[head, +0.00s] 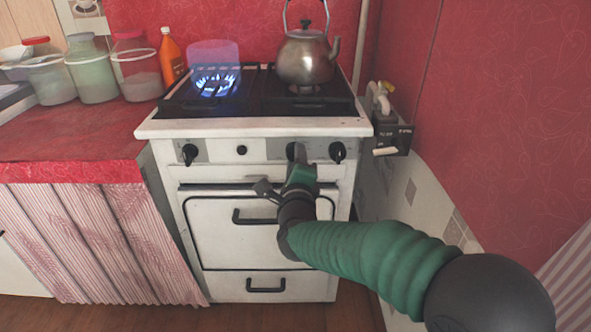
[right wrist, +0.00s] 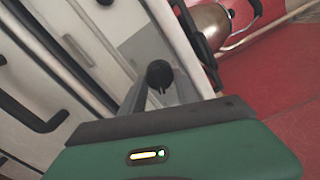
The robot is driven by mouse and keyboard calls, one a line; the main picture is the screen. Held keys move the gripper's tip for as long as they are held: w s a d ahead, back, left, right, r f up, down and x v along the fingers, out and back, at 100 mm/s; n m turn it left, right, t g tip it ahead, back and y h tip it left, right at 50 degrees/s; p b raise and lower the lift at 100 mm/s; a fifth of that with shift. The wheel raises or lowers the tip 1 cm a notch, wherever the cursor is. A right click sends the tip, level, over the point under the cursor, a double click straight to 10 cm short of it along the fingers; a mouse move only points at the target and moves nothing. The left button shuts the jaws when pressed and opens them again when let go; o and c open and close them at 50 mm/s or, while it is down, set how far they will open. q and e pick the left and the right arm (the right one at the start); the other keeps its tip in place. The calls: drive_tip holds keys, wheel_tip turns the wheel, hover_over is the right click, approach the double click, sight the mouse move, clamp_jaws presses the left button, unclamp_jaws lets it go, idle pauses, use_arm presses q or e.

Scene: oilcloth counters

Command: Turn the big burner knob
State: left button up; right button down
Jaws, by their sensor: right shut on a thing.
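The white stove (head: 250,128) has a front panel with several black knobs. The knob's exact turn angle is hard to tell. My left gripper is not in view.
A blue flame (head: 216,84) burns on the left burner. A metal kettle (head: 307,55) stands on the right of the stovetop. An oven handle (head: 255,217) sticks out below the panel. Jars (head: 92,75) and an orange bottle (head: 171,58) stand on the red counter (head: 70,135).

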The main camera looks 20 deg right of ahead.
drive_tip(key=m+b, duration=0.2)
drive_tip(key=f+m+b, duration=0.1)
drive_tip(key=m+b, duration=0.1)
drive_tip(key=m, duration=0.1)
drive_tip(key=shift+b, duration=0.3)
idle(0.4)
drive_tip(key=c, duration=0.9)
unclamp_jaws()
drive_tip(key=shift+r, duration=0.2)
